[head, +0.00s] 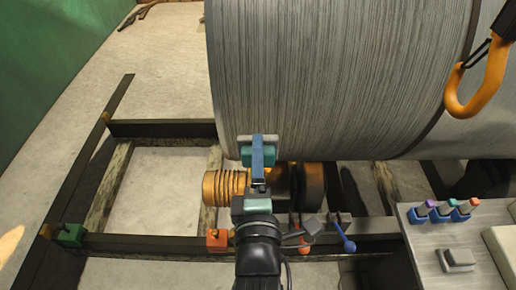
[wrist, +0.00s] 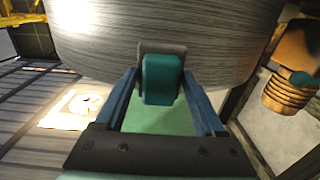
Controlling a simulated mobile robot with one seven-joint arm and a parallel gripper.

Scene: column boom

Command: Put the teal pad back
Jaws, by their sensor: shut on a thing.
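The teal pad (head: 246,153) is at the lower edge of the large ribbed grey drum (head: 330,75) in the head view. It also shows in the wrist view (wrist: 160,80), upright between the blue fingers. My gripper (head: 258,148) is shut on the pad. A grey plate (wrist: 148,48) sits directly behind the pad, against or just in front of the drum face. I cannot tell whether the plate is part of the pad or of the drum. The pad's far side is hidden.
A dark frame (head: 160,128) runs under the drum over a concrete floor. A copper-coloured coiled roller (head: 226,187) lies close below my gripper. An orange hook (head: 480,85) hangs at right. A grey bench (head: 430,240) with several blue-based items stands at lower right.

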